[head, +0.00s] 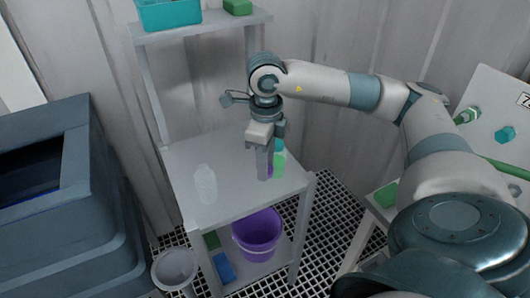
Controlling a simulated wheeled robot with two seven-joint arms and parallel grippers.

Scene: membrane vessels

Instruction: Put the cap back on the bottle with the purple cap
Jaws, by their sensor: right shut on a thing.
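My right gripper (265,172) points down over the right part of the small grey table. It is shut on a small purple piece (270,169), which looks like the purple cap and is mostly hidden by the fingers. A pale, clear bottle (205,185) stands on the table to the left of the gripper, apart from it; I see no coloured cap on it. A light green bottle (279,164) with a teal cap (278,146) stands just right of and behind the gripper, partly hidden. My left gripper is out of view.
The grey table (225,205) has free room between the clear bottle and my gripper. A purple bucket (257,232) sits on its lower shelf. A teal bin (168,14) stands on the upper shelf. A large dark blue container (85,220) is at left, a grey bin (175,268) in front.

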